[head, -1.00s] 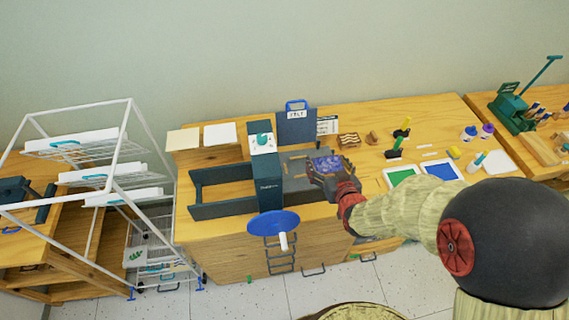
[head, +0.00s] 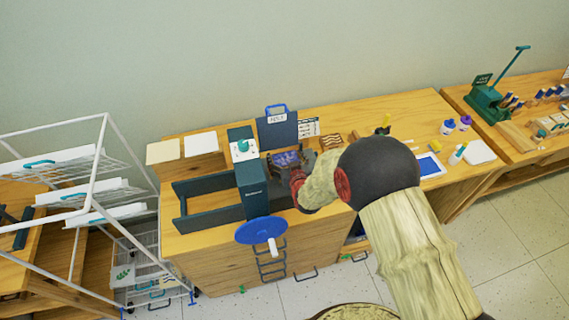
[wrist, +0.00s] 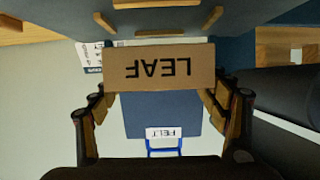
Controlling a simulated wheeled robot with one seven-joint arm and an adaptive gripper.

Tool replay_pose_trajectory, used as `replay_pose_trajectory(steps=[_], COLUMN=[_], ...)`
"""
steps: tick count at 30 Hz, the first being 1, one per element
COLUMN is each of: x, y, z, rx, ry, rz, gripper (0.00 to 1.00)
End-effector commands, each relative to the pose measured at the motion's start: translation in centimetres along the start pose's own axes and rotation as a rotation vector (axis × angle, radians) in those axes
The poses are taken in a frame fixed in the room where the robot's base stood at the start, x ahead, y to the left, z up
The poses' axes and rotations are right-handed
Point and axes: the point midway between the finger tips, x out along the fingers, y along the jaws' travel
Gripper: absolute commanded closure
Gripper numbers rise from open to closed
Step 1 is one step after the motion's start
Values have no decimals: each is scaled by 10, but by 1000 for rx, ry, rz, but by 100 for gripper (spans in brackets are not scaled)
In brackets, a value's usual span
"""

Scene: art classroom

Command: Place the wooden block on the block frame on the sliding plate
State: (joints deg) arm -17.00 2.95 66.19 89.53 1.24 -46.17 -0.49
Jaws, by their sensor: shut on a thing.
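In the wrist view, my gripper's fingers (wrist: 160,88) clasp both ends of the block (wrist: 160,67), whose side reads "LEAF" upside down. The dark grey sliding plate (head: 270,197) lies under and around my gripper, right of the press. In the wrist view, short wooden strips (wrist: 160,33), apparently part of the block frame, show on the dark plate beside the block. A small gap seems to separate them; contact is unclear.
The press housing (head: 249,185) stands close left of my gripper, with a blue handwheel (head: 261,230) in front. A blue FELT board (head: 277,130) stands behind. Colour pads (head: 430,166) and bottles lie right. A white wire rack (head: 95,170) stands far left.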

Motion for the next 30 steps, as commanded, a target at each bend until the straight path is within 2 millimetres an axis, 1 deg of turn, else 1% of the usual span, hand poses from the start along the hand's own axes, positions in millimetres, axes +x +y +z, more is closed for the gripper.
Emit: replay_pose_trajectory(steps=[2,6,9,16,20,21,30], x=[6,13,17,16,18,18,17], y=[-2,-1,-1,-1,-1,-1,-1], z=[4,24,31,31,34,34,34], rx=[0,0,0,0,0,0,0], ry=[-1,-2,0,1,1,-1,0], rz=[-1,0,0,0,0,0,0], gripper=[55,55,55,55,55,24,7])
